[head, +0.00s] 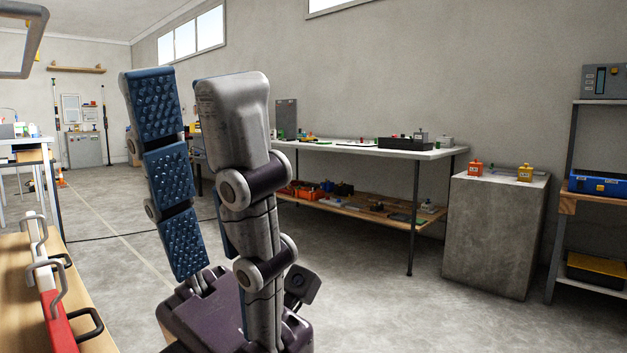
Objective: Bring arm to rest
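My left gripper (190,80) stands large and close in the middle of the head view, with its fingers pointing up. One finger shows its blue studded pad; the other shows its worn grey back. The two fingers are apart and nothing shows between them, so it is open and empty. It is in the air in front of the floor and the far workbench, touching nothing that I can see. My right gripper is not in view.
A wooden surface (75,340) with red and white handled items (50,290) is close at lower left. A workbench (350,148) stands behind the gripper. A concrete block (490,235) and a shelf (595,195) are at right. Open floor (400,310) lies between.

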